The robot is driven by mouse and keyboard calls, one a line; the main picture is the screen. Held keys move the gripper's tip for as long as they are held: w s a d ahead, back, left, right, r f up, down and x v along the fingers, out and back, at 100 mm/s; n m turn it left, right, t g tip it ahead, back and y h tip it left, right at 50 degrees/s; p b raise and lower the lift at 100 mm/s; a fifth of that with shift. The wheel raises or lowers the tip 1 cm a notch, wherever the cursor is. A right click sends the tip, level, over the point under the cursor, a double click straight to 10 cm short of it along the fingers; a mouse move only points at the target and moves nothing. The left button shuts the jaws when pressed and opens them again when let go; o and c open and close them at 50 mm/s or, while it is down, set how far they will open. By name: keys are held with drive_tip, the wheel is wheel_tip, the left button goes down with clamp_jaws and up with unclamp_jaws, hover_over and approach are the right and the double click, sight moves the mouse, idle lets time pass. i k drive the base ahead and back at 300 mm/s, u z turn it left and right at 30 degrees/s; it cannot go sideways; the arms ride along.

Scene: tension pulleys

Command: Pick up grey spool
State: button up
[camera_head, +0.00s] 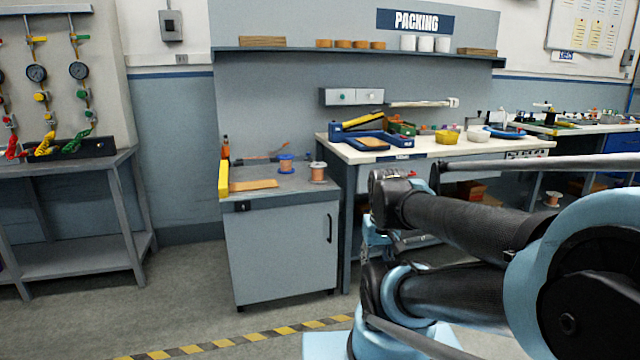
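Two spools stand on top of the grey cabinet (280,245). The right one (318,172) has pale greyish flanges and a copper-brown winding, and stands upright near the cabinet's right edge. The left one is a blue spool (286,164), just behind and to its left. Which one counts as the grey spool is not certain; the right one looks closest to grey. My folded black and light blue arm fills the lower right, clear of both spools in the picture. I cannot make out my gripper's fingers.
The packing bench (430,147) with trays and bowls adjoins at right. Another copper spool (552,199) sits below the far bench. Floor before the cabinet is clear.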

sight(317, 177)
drive_tip(key=k, duration=0.55)
drive_tip(key=u, duration=0.9)
drive_tip(key=i, duration=1)
